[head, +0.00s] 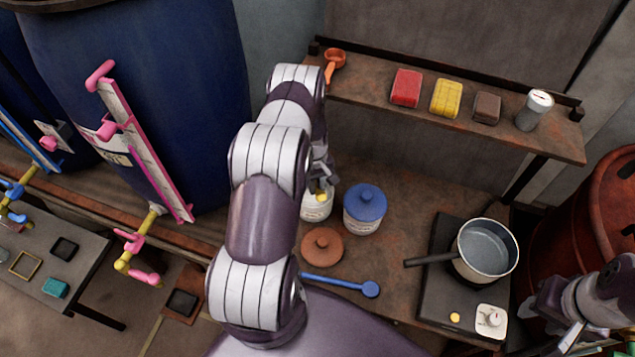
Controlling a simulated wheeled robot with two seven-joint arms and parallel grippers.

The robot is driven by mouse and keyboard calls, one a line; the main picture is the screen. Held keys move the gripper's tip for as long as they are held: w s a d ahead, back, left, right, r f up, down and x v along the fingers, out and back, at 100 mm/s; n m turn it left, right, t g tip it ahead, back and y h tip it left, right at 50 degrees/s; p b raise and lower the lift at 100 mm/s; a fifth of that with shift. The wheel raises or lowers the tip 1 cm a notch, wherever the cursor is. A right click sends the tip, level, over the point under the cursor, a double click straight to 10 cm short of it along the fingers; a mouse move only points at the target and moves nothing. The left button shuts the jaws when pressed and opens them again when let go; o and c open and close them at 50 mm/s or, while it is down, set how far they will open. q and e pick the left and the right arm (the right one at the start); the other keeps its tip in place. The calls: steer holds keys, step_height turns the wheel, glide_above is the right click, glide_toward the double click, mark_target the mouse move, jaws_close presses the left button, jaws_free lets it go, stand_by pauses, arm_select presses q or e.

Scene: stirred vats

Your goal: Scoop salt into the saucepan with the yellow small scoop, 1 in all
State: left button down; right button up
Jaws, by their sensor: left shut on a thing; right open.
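A small yellow scoop (321,197) shows at the mouth of an open white jar (316,213), partly hidden by my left arm. My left gripper (322,180) is shut on the scoop, just above the jar; its fingers are mostly hidden. The jar's label is too small to read, and I cannot tell whether the scoop holds salt. The saucepan (487,250) stands on a dark hot plate at the right, its handle pointing left, with greyish liquid inside. My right gripper (562,325) is open and empty at the lower right, beside the hot plate.
A blue-lidded jar (364,208) stands right of the open jar. A brown lid (322,246) and a blue scoop (345,286) lie in front. A shelf (375,92) behind holds an orange scoop (333,62), coloured blocks and a shaker (534,110). Bench between jars and hot plate is clear.

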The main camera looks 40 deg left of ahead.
arm_select(q)
steer(key=shift+s+d+r+y+p, duration=0.15)
steer(key=shift+d+r+y+p, duration=0.3)
steer(key=shift+r+p, duration=0.45)
steer(key=b, duration=0.2)
steer(key=shift+d+f+t+y+b, duration=0.25)
steer(key=shift+d+t+b, duration=0.05)
steer(key=shift+d+t, duration=0.1)
step_height(320, 180, up, 2)
steer(key=y+b, duration=0.1)
steer(key=b, duration=0.2)
steer(key=t+b, duration=0.1)
steer(key=b, duration=0.3)
steer(key=shift+s+d+r+y, duration=0.15)
steer(key=shift+r+y, duration=0.1)
steer(key=shift+y, duration=0.15)
steer(key=shift+r+b, duration=0.25)
steer(key=shift+b, duration=0.55)
steer(key=shift+s+r+t+b, duration=0.1)
steer(key=shift+r+t+b, duration=0.2)
steer(key=shift+r+b, duration=0.1)
arm_select(e)
step_height(320, 180, down, 9)
steer(key=shift+d+f, duration=0.15)
steer(key=shift+d, duration=0.3)
